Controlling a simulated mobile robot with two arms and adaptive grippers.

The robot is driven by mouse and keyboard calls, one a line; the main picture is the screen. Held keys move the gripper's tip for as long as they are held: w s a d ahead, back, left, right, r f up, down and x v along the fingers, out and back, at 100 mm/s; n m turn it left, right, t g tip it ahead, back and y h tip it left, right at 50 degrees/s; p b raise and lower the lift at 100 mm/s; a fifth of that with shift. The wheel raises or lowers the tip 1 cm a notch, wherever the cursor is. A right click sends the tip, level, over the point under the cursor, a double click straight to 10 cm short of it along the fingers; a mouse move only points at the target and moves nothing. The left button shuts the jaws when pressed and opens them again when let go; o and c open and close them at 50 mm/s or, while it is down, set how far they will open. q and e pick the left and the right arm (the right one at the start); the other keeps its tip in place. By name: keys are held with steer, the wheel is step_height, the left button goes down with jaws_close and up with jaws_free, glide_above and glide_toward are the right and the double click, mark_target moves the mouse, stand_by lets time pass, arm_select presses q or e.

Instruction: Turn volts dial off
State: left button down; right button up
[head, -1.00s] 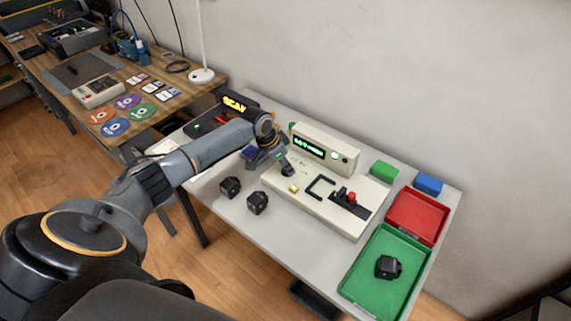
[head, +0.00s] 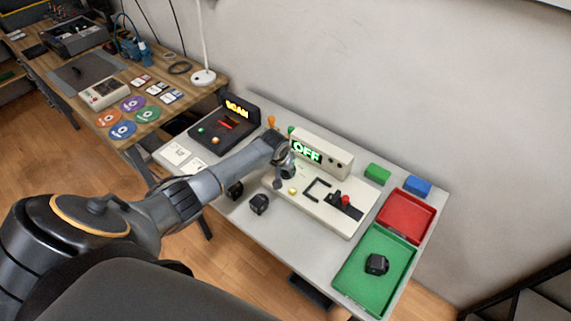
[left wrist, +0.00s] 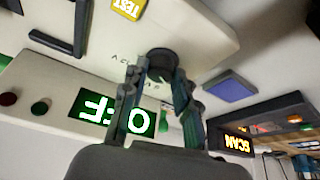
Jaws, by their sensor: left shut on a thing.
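The beige test unit (head: 340,218) stands on the grey table, with a lit green display (head: 306,152) that reads OFF. The display also shows in the left wrist view (left wrist: 112,116), upside down. The black round volts dial (left wrist: 161,63) sits on the unit's face beside printed marks that are too blurred to read. My left gripper (left wrist: 161,80) is shut on the dial, one finger on each side of it. In the head view my left gripper (head: 285,168) hides most of the dial. My right gripper is not in view.
A yellow TEST button (head: 292,190) and a red-topped lever (head: 346,200) are on the same unit. A black SCAN box (head: 222,125) stands to the left. Green (head: 345,270) and red (head: 399,232) trays stand to the right. A black block (head: 259,204) lies in front.

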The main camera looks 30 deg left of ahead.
arm_select(q)
steer(key=shift+n+p, duration=0.35)
steer(key=shift+n, duration=0.25)
steer(key=shift+y, duration=0.3)
steer(key=c, duration=1)
jaws_free()
steer(key=v, duration=1.2)
steer(key=shift+d, duration=0.15)
